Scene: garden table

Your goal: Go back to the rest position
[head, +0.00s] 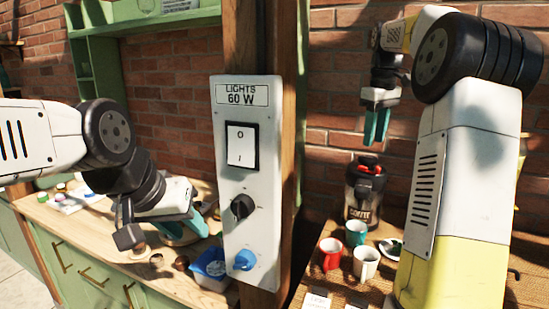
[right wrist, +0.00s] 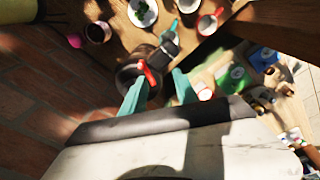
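My right gripper (head: 377,127) points down in the air above a black jug with a red top (head: 365,190). In the right wrist view its teal fingers (right wrist: 158,90) stand apart with nothing held between them. The jug's red part (right wrist: 148,72) shows below, behind the gap. My left gripper (head: 187,231) hangs low over the wooden counter on the left. Its teal fingers look apart, and I see nothing held. Part of that gripper is hidden by its own wrist.
A wooden post with a lights switch panel (head: 245,180) stands between my arms. Red (head: 331,253), teal (head: 356,232) and white (head: 366,262) mugs stand on the right table. A blue-lidded tub (head: 210,268) and small jars sit on the left counter. A brick wall (head: 180,85) is behind.

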